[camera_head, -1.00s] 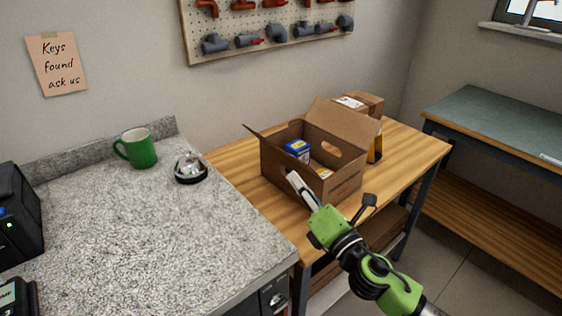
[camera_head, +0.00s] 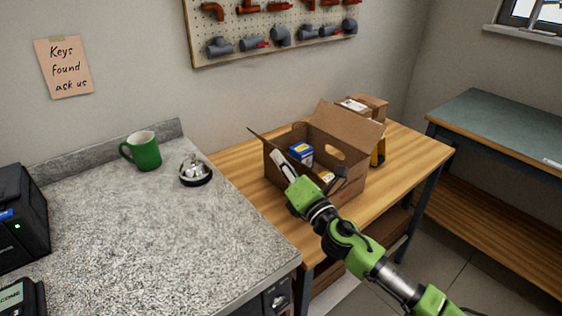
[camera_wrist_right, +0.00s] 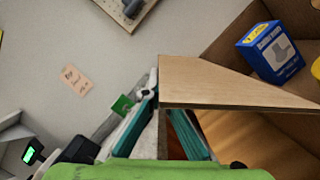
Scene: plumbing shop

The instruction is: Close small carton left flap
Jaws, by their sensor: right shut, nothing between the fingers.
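The small open carton (camera_head: 342,187) stands on the wooden bench. Its left flap (camera_head: 258,138) stands up and tilts outward at the left; a larger flap (camera_head: 346,128) stands raised at the back right. A blue box (camera_head: 301,152) lies inside the carton. My left gripper is not in view.
A granite counter (camera_head: 170,235) with a green mug (camera_head: 144,153) and a service bell (camera_head: 195,172) lies to the left. A closed box (camera_head: 369,104) stands behind the carton. The bench (camera_head: 420,150) is clear to the right.

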